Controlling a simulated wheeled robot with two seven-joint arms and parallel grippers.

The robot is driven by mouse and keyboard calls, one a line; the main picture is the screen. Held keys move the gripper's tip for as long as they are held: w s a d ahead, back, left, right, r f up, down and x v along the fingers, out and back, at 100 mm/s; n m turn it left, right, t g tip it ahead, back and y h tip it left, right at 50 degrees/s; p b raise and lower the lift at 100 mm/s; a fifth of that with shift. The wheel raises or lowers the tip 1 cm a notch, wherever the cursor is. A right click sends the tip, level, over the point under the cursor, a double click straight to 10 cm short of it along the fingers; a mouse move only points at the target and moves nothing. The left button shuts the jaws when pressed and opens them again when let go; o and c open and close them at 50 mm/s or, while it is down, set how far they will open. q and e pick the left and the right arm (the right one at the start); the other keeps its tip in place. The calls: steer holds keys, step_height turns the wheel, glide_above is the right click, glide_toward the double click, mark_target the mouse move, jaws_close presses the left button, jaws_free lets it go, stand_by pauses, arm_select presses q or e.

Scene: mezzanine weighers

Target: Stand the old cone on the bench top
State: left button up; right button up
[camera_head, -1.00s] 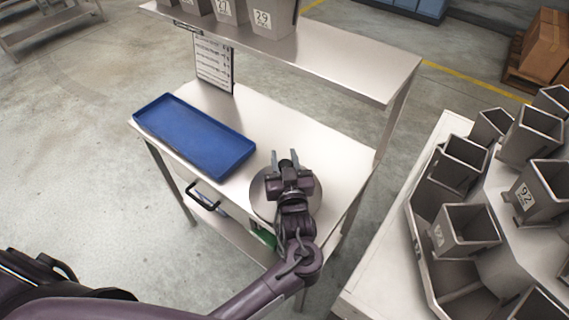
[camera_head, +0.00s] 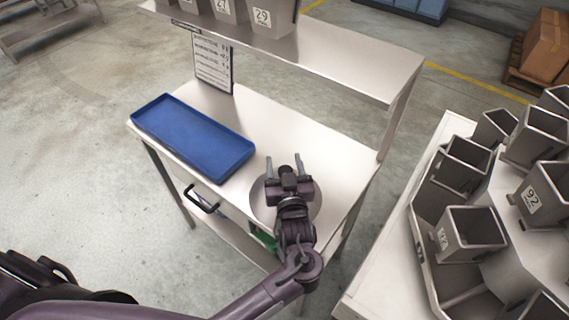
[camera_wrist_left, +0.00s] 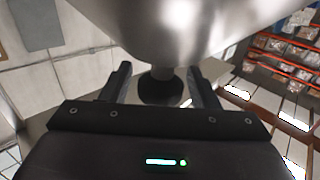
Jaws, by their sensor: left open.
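A grey metal round form, which I take to be the old cone (camera_head: 259,201), shows under my left gripper near the bench's front edge. In the left wrist view the cone (camera_wrist_left: 165,25) is a large shiny body narrowing to a short stem and a dark knob (camera_wrist_left: 161,88). My left gripper (camera_head: 285,164) is open, its fingers spread on either side of the stem and knob. The wrist and hand hide much of the cone, and I cannot tell whether it touches the bench top (camera_head: 335,155). My right gripper is not in view.
A blue tray (camera_head: 192,137) lies on the bench's left part. A raised shelf (camera_head: 340,58) with grey buckets runs along the back. A weigher with several grey buckets (camera_head: 470,233) stands at right. The bench top behind the gripper is clear.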

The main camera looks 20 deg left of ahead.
arm_select(q)
steer(key=b+v, duration=0.2)
steer(key=v, duration=1)
steer(key=shift+b, duration=0.4)
